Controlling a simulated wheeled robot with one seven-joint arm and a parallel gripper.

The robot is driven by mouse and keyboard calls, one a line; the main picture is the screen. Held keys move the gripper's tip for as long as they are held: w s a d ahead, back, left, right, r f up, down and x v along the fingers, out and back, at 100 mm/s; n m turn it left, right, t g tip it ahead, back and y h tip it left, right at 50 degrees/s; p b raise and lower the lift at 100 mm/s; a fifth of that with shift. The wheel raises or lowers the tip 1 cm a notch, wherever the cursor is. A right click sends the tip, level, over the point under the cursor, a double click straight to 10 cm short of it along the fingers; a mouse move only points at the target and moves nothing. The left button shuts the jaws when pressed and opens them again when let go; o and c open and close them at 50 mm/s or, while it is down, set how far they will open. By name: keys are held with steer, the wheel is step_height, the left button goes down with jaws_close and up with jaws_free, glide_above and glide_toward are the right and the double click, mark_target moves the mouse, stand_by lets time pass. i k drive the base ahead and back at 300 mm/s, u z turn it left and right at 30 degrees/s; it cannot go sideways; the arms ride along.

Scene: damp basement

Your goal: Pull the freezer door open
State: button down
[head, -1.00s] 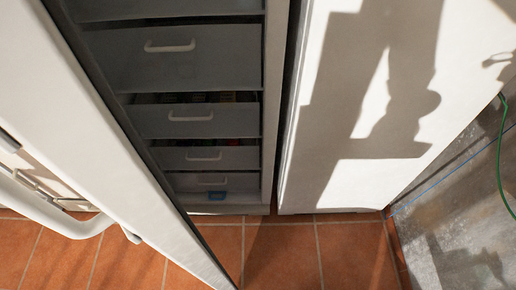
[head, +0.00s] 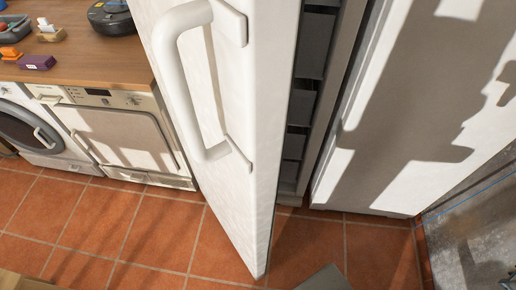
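The white freezer door (head: 255,130) stands open in the middle of the head view, its outer face toward me and its lower corner out over the tiles. Its long white handle (head: 174,85) is on that face, with nothing touching it in view. Behind the door's right edge a narrow strip of the dark freezer interior (head: 309,75) with its drawer fronts shows; the door hides the rest. My gripper is not in view.
A wooden worktop (head: 95,62) with small items and a round dark device (head: 110,17) is at left, above white front-loading machines (head: 125,135). A white panel (head: 385,110) stands right of the freezer. Tiled floor (head: 110,220) is clear at front left.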

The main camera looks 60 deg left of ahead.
mark_target(224, 71)
steer(key=u, duration=0.15)
steer(key=i, duration=1.15)
steer(key=u, duration=3.4)
